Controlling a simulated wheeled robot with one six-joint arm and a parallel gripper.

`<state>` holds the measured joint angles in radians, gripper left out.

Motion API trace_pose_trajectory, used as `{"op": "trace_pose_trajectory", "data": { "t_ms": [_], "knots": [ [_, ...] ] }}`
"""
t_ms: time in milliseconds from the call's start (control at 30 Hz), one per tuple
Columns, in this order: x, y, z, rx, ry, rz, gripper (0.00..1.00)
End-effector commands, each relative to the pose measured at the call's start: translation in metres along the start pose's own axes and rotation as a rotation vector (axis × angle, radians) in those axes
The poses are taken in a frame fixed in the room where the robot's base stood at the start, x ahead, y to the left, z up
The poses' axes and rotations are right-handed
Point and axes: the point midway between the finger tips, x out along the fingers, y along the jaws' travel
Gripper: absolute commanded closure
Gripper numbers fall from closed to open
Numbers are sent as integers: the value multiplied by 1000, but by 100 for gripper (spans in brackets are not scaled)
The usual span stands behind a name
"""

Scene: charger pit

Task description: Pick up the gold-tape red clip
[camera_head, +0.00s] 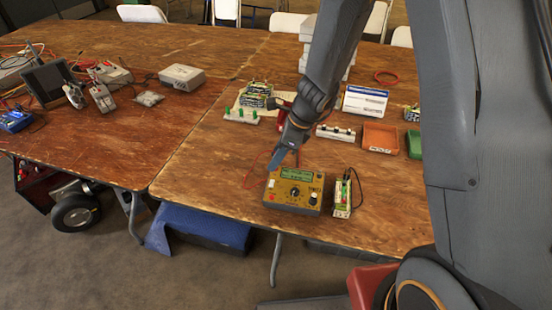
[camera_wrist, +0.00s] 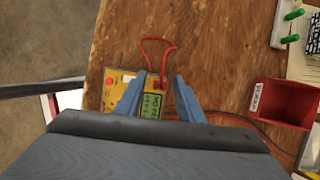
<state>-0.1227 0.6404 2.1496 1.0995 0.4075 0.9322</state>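A yellow meter (camera_head: 292,190) with a green display lies near the table's front edge; it also shows in the wrist view (camera_wrist: 117,78). In the wrist view a small red clip (camera_wrist: 160,83) with a looped red lead (camera_wrist: 143,42) lies at the meter's display end. I cannot make out gold tape on it. My gripper (camera_wrist: 158,74) is open, with its blue fingers on either side of the clip and a gap showing around it. In the head view my gripper (camera_head: 281,157) is just above the meter's back edge, and the clip cannot be told apart there.
A red bin (camera_wrist: 285,101) and a rack with green clips (camera_head: 241,116) stand behind. A small green-and-white board device (camera_head: 342,197) stands right of the meter. An orange tray (camera_head: 380,138) and a white sign (camera_head: 365,102) are farther right. Bare table lies left of the meter.

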Motion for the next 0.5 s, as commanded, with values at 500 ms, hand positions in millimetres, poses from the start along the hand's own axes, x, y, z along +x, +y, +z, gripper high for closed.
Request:
{"op": "trace_pose_trajectory", "data": {
  "t_ms": [500],
  "knots": [
    [5, 0, 0, -1, 0, 0, 99]
  ]
}}
